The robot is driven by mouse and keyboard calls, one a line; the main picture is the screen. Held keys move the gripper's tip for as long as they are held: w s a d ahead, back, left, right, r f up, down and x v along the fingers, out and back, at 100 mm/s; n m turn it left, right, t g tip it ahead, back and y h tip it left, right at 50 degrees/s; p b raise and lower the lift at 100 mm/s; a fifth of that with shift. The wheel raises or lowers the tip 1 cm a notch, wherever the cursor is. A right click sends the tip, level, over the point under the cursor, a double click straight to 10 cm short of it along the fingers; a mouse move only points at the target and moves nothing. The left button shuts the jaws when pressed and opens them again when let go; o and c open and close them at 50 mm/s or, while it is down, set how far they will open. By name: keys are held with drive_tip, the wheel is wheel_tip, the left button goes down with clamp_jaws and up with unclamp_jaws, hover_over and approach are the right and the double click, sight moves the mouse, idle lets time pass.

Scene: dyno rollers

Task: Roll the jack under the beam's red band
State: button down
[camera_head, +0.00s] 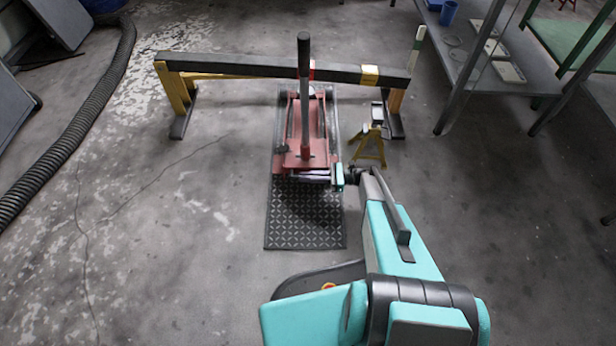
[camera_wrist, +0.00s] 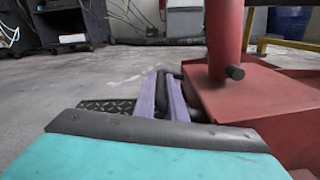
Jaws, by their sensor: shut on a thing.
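The red jack (camera_head: 292,161) sits on the floor, its rear by a dark tread mat (camera_head: 305,225) and its front close to the black beam (camera_head: 230,66). Its tall handle (camera_head: 304,110) stands up and crosses the beam in the picture. The beam's red band (camera_head: 312,70) is partly hidden behind the handle. My gripper (camera_head: 310,178) reaches across the jack's rear from the right, shut on it. In the wrist view, the purple fingers (camera_wrist: 168,95) lie beside the jack's red body (camera_wrist: 250,95); the exact grip spot is unclear. The jack's head is hard to make out.
Yellow stands (camera_head: 178,92) carry the beam, which also has a gold band (camera_head: 369,75). A small yellow stand (camera_head: 369,145) is close right of the jack. A black hose (camera_head: 75,135) lies at left, metal shelving (camera_head: 480,75) at right. The floor left of the mat is clear.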

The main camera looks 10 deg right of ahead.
drive_tip(key=shift+d, duration=0.15)
drive_tip(key=c, duration=1.8)
unclamp_jaws()
drive_tip(key=p+v, duration=0.1)
drive_tip(key=v, duration=1.2)
drive_tip(key=shift+s+d, duration=0.15)
drive_tip(key=shift+d, duration=0.15)
